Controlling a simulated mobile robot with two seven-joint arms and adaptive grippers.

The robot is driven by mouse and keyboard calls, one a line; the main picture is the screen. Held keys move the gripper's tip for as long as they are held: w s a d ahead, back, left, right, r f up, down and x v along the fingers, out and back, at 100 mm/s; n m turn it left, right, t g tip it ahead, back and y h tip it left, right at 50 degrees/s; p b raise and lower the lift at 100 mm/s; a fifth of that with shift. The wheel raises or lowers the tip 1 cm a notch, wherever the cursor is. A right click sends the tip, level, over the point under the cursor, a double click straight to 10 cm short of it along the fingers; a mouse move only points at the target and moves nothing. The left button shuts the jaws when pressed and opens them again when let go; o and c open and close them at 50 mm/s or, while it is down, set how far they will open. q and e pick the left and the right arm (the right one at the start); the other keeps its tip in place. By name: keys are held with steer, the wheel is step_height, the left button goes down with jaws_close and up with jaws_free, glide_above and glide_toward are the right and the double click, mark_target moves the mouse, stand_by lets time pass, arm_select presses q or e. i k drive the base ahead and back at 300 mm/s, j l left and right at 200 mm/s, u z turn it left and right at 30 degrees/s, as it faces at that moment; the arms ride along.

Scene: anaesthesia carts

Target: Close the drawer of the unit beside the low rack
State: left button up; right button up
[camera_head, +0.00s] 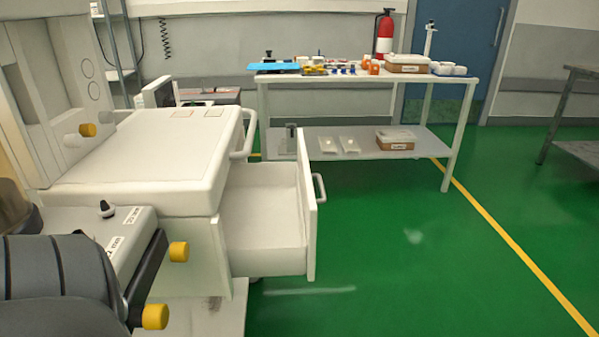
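A white anaesthesia unit (140,160) fills the left side, with a flat top. Its drawer (262,230) is pulled out to the right and looks empty. A low white two-tier rack (360,78) stands behind and to the right of the unit. Neither of my grippers shows in the head view, so their state is hidden.
Yellow knobs (155,316) and a dark ribbed rounded part (60,275) are at lower left. The rack holds several small items, boxes and a red extinguisher-like cylinder (384,35) behind it. Green floor (430,260) right of the drawer is clear. A dark table (580,150) is at right.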

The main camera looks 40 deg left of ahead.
mark_target(268, 211)
steer(key=i+u, duration=0.15)
steer(key=u, duration=0.25)
steer(key=i+l+u, duration=0.15)
steer(key=u, duration=0.2)
steer(key=i+l+u, duration=0.1)
steer(key=u, duration=0.3)
steer(key=i+l+u, duration=0.2)
steer(key=u, duration=0.15)
steer(key=i+l+u, duration=0.4)
steer(key=l+u, duration=0.2)
steer(key=l, duration=0.45)
steer(key=k+l+u, duration=0.1)
steer(key=l, duration=0.35)
